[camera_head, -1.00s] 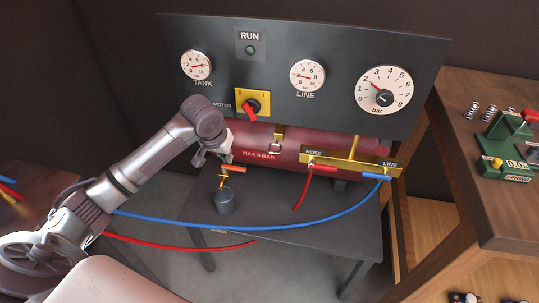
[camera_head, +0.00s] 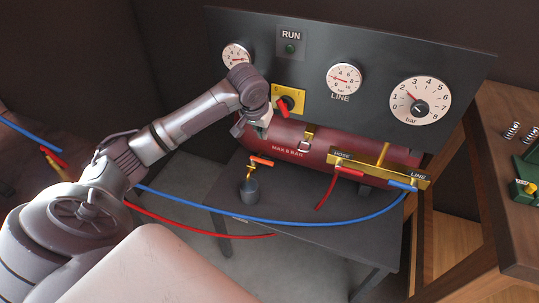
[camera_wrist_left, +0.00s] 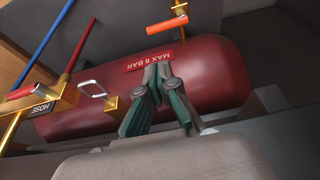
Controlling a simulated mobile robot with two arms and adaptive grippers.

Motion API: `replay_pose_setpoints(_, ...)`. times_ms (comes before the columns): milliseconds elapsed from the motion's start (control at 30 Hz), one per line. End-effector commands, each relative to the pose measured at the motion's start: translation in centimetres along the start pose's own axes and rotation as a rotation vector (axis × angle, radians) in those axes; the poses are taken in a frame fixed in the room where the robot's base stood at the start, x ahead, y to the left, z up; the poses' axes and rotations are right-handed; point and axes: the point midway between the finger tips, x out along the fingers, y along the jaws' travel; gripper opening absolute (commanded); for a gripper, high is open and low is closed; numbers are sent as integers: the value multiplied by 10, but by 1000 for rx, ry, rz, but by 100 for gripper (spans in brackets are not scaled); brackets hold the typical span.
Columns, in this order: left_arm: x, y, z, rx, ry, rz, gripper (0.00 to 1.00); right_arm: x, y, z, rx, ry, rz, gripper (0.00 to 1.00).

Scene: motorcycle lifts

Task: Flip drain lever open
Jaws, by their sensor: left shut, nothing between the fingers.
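The drain lever (camera_head: 262,161) is orange and sits on a brass drain valve (camera_head: 250,173) below the left end of the red tank (camera_head: 320,146). It lies crosswise to the valve's downward pipe. In the left wrist view the lever (camera_wrist_left: 174,22) shows near the top, beyond the fingertips. My left gripper (camera_head: 261,131) is just above the lever in the head view, in front of the tank's left end. In the wrist view its green-grey fingers (camera_wrist_left: 158,84) are together and empty, over the tank, apart from the lever. My right gripper is not in view.
A dark cup (camera_head: 249,191) stands under the valve. The red motor switch (camera_head: 282,106) is close to my left wrist. A gauge panel (camera_head: 360,113) rises behind the tank. Red and blue hoses (camera_head: 300,223) cross before the dark table (camera_head: 330,240).

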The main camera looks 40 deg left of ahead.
Motion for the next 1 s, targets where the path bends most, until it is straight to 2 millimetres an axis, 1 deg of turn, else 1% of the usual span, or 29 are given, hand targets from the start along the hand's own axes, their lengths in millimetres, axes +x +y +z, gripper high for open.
replay_pose_setpoints(33,13,0,1,-2,-3,0,0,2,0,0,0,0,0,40)
replay_pose_setpoints(400,95,0,1,-2,-2,0,0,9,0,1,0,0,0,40)
replay_pose_setpoints(600,132,0,1,-1,-1,-1,0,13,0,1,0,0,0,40)
replay_pose_setpoints(700,145,0,0,0,0,0,0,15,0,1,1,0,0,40)
replay_pose_setpoints(800,152,0,0,0,1,-1,0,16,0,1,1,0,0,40)
replay_pose_setpoints(1000,156,0,0,1,2,0,0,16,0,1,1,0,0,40)
